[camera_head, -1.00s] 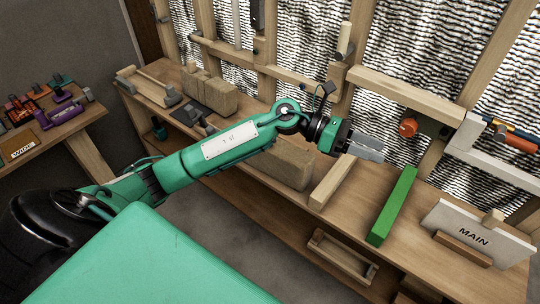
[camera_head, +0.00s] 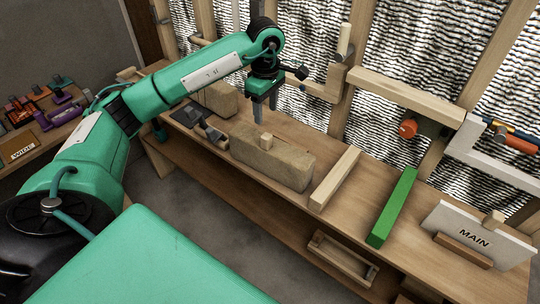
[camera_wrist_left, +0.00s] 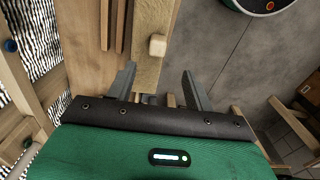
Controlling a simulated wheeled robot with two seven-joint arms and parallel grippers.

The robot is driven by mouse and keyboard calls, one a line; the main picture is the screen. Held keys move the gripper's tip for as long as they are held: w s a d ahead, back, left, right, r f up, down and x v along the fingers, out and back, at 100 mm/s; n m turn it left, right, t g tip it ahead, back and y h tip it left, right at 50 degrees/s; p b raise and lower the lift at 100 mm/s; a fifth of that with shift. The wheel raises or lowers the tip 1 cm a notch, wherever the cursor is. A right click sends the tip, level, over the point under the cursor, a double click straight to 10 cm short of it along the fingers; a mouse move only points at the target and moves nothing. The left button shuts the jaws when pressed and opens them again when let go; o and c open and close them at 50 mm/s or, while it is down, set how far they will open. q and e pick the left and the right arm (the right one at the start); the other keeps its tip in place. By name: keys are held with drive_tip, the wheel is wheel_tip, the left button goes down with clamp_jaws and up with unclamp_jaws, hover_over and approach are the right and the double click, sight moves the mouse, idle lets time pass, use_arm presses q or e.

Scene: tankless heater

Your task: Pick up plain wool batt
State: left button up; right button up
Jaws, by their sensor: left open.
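A tan, fibrous wool batt (camera_head: 285,168) with a small pale block-shaped knob (camera_head: 266,142) on top stands on the wooden bench. In the left wrist view the batt (camera_wrist_left: 147,72) runs up the picture, with its knob (camera_wrist_left: 158,45) beyond the fingertips. Another tan batt (camera_head: 216,97) stands farther back left, partly behind my arm. No label shows which is the plain one. My left gripper (camera_head: 265,112) points down above the bench, just behind and above the near batt. In the left wrist view the gripper (camera_wrist_left: 158,84) is open, its fingers apart and empty. My right gripper is not visible.
A pale wooden bar (camera_head: 335,178) and a green bar (camera_head: 392,207) lie right of the batt. A white MAIN panel (camera_head: 478,236) stands at the right end. Dark tools (camera_head: 205,128) lie to the left. The stud wall (camera_head: 350,78) rises close behind the bench.

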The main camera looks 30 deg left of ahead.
use_arm(q)
hover_over(266, 135)
wheel_tip(266, 135, down, 5)
drive_tip(key=shift+s+d+r+p, duration=0.15)
drive_tip(key=shift+r+p, duration=0.05)
drive_tip(key=shift+p, duration=0.2)
drive_tip(key=shift+f, duration=0.35)
drive_tip(key=shift+f+p, duration=0.3)
drive_tip(key=shift+f, duration=0.2)
drive_tip(key=f, duration=0.1)
drive_tip(key=f+p, duration=0.1)
drive_tip(key=f, duration=0.1)
drive_tip(key=shift+w+f, duration=0.2)
drive_tip(key=shift+f, duration=0.55)
clamp_jaws()
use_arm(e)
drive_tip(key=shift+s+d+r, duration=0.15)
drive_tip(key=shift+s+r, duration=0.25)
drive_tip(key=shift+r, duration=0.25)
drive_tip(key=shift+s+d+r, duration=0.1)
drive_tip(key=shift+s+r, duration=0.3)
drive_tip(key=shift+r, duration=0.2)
use_arm(q)
drive_tip(key=shift+r, duration=0.1)
